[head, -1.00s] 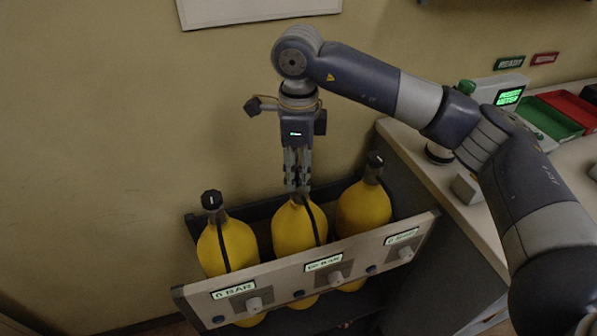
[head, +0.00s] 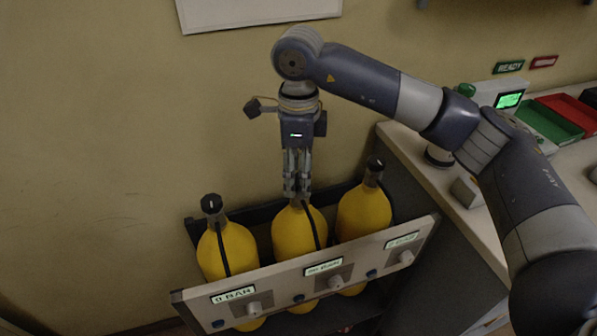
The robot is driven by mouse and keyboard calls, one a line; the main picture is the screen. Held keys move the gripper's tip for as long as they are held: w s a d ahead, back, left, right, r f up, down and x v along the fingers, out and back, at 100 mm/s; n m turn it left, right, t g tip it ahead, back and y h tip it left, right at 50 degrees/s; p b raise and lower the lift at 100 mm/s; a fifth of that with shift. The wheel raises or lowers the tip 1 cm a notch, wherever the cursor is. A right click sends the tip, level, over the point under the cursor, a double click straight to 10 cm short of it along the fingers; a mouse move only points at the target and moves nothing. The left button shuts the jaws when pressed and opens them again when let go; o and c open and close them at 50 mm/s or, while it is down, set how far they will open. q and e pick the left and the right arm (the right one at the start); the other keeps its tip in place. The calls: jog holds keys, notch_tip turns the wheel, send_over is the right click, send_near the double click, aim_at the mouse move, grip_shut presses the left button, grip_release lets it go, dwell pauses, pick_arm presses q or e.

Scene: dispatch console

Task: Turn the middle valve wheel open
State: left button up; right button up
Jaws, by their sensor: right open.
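Three yellow cylinders stand in a rack. The middle cylinder (head: 294,238) is directly under my right gripper (head: 297,193). That gripper points straight down with its fingers around the top of the cylinder. The fingers hide the middle valve wheel, so I cannot tell whether they touch it or how far it is turned. The black left valve wheel (head: 211,203) and right valve wheel (head: 375,164) stand uncovered on their cylinders. The middle display (head: 324,267) is lit but too small to read surely; the left display (head: 234,294) reads 0 BAR. My left gripper is not in view.
The rack's front panel (head: 200,308) carries displays and knobs. To the right, a worktop (head: 410,150) holds a green tray (head: 546,121), a red tray (head: 572,110) and a small screen (head: 509,100). A wall is close behind the rack.

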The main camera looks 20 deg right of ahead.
notch_tip(320, 180, up, 12)
jog(key=shift+f, duration=0.2)
dwell(0.4)
